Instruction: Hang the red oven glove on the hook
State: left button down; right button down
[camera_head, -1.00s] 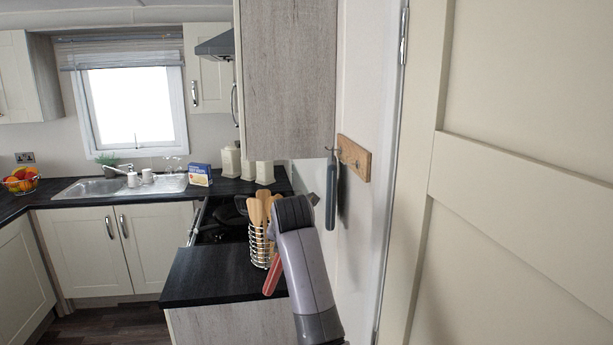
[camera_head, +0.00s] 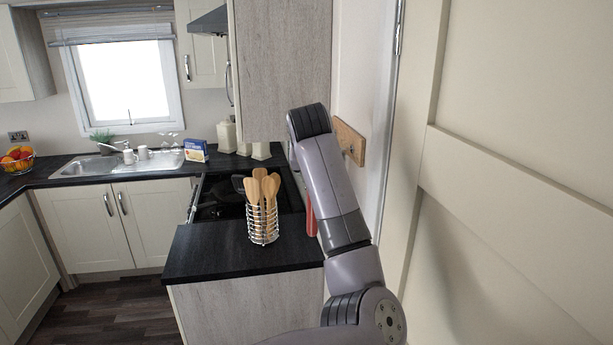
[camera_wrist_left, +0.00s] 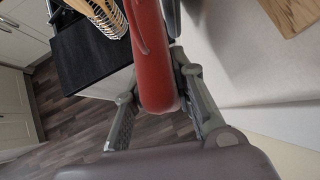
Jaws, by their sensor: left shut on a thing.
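The red oven glove (camera_wrist_left: 152,50) is between the fingers of my left gripper (camera_wrist_left: 157,75) in the left wrist view, and the gripper is shut on it. In the head view only a strip of the glove (camera_head: 310,217) shows left of my arm, and the gripper is hidden behind the arm. The wooden hook board (camera_head: 347,139) is on the wall just right of my arm. It also shows in the left wrist view (camera_wrist_left: 293,14), apart from the glove. My right gripper is not in view.
A wire holder with wooden utensils (camera_head: 263,222) stands on the dark counter (camera_head: 210,256) left of my arm. A grey wall cabinet (camera_head: 280,70) hangs above. A cream panelled door (camera_head: 520,120) is at the right.

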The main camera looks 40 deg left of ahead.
pick_arm(q)
jog(key=w+d+f, duration=0.2)
jog(key=w+d, duration=0.2)
jog(key=w, duration=0.1)
jog(key=shift+w+d, duration=0.25)
jog(key=shift+d, duration=0.1)
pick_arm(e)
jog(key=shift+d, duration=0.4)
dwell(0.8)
pick_arm(q)
jog(key=c, duration=1.3)
grip_release()
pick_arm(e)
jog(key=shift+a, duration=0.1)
